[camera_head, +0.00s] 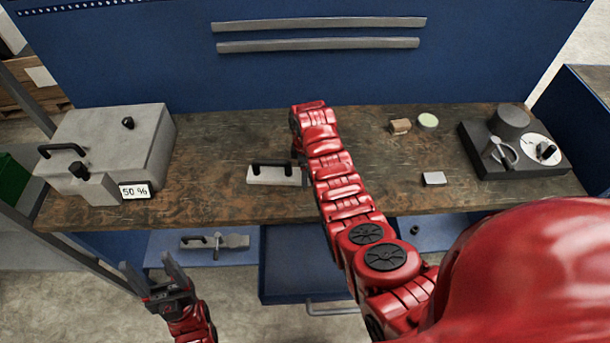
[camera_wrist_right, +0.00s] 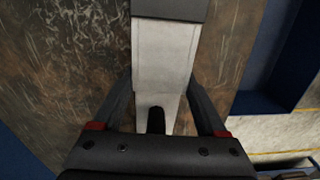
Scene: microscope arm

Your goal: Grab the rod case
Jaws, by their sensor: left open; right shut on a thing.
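The rod case, as I take it, is the pale grey block (camera_head: 262,177) with a black handle on the wooden bench, left of my right arm. In the right wrist view the pale case (camera_wrist_right: 163,62) runs between the fingers of my right gripper (camera_wrist_right: 160,108). The gripper is shut on it, one finger along each side. In the head view my right arm hides most of that gripper and the case's right end. My left gripper (camera_head: 148,267) is open and empty, low at the left, in front of the bench.
A large grey box (camera_head: 112,133) with a "50 %" label stands on the bench's left. A dark tray (camera_head: 550,168) with tools is at the right. Small blocks lie between. A blue drawer (camera_head: 285,298) stands open below; another grey handled tool (camera_head: 215,242) lies left of it.

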